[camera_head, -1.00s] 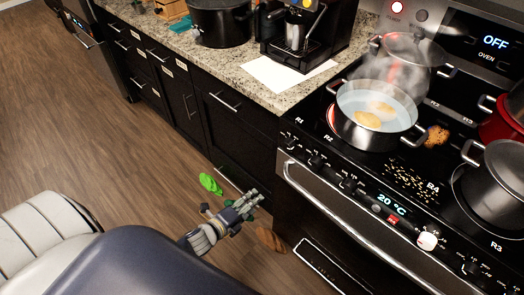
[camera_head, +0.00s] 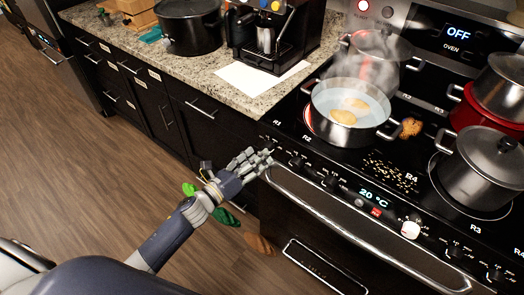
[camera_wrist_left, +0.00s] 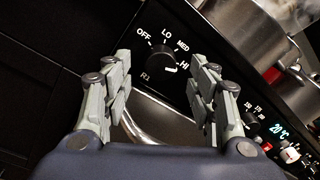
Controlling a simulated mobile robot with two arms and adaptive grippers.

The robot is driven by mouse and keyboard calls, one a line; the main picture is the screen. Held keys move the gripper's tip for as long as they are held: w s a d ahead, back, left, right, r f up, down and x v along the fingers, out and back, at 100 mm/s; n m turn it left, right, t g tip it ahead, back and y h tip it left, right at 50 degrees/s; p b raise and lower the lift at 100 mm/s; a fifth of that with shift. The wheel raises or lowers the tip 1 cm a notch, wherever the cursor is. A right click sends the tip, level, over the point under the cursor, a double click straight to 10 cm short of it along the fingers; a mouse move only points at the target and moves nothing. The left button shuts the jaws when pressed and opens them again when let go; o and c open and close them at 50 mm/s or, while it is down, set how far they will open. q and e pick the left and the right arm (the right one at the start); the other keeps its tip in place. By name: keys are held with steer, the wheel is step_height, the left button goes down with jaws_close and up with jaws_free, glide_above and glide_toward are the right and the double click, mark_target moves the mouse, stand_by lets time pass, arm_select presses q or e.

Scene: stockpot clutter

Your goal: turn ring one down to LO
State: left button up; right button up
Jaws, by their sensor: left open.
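The knob for ring one, R1 (camera_wrist_left: 160,57), is a black dial on the stove's front panel in the left wrist view. Its scale reads OFF, LO, MED, HI, and its white mark lies at the lower right, by HI. My left gripper (camera_head: 260,160) is open and empty at the left end of the knob row. In the wrist view its two fingers flank the knob with gaps on both sides; I see no contact. In the head view the hand is close to the panel's left corner. My right gripper is not in view.
A steaming pot (camera_head: 347,117) with pale brown pieces in water stands on a red-lit ring. The oven handle (camera_head: 340,215) runs below the knobs. A green item (camera_head: 189,189) lies on the floor.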

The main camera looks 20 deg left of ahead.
arm_select(q)
steer(key=shift+x, duration=1.55)
steer(key=c, duration=1.1)
steer(key=shift+o, duration=0.2)
steer(key=shift+n, duration=0.4)
steer(key=shift+s+d+f+n+t+y, duration=0.1)
steer(key=shift+n+t+y, duration=0.25)
steer(key=shift+n, duration=4.15)
steer(key=shift+f+n+t+y, duration=0.1)
steer(key=shift+n+t+y, duration=0.2)
steer(key=shift+n, duration=4.2)
